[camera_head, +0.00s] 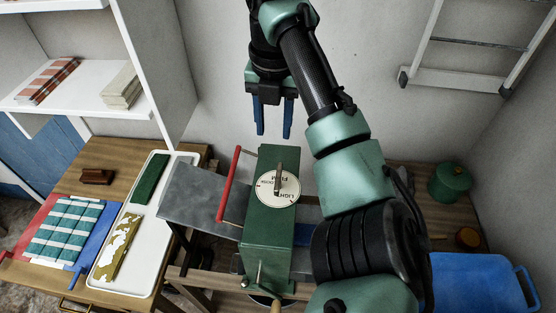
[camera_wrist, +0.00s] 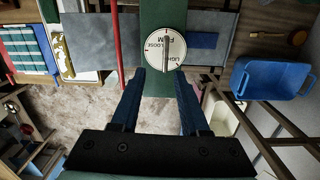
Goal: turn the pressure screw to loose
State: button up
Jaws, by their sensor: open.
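The pressure screw is a round white dial (camera_head: 277,190) with dark lettering and a raised bar handle, set on top of a green press housing (camera_head: 268,241). In the wrist view the dial (camera_wrist: 160,48) shows the words LOOSE, LIGHT and FIRM around its face, with the bar across its middle. I cannot tell for sure which word the bar points to. My gripper (camera_head: 273,133) is open and empty, its blue fingers pointing down above and behind the housing, apart from the dial. In the wrist view the fingertips (camera_wrist: 160,72) sit just below the dial's lower edge.
A red bar (camera_head: 229,185) stands beside the housing over a grey plate (camera_head: 190,195). A white tray (camera_head: 132,270) with green and patterned pieces and striped cloth (camera_head: 66,230) lie left. A blue tub (camera_head: 478,283) and green pot (camera_head: 449,182) are right. Shelves rise at upper left.

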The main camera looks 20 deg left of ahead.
aim_at(278, 175)
jog(key=shift+n, duration=0.3)
jog(key=f+p, duration=0.1)
jog(key=f, duration=0.3)
jog(key=f+p, duration=0.1)
jog(key=f, duration=0.3)
jog(key=d+f+p, duration=0.1)
jog(key=f+p, duration=0.1)
jog(key=f, duration=0.3)
jog(key=shift+s, duration=0.1)
grip_shut()
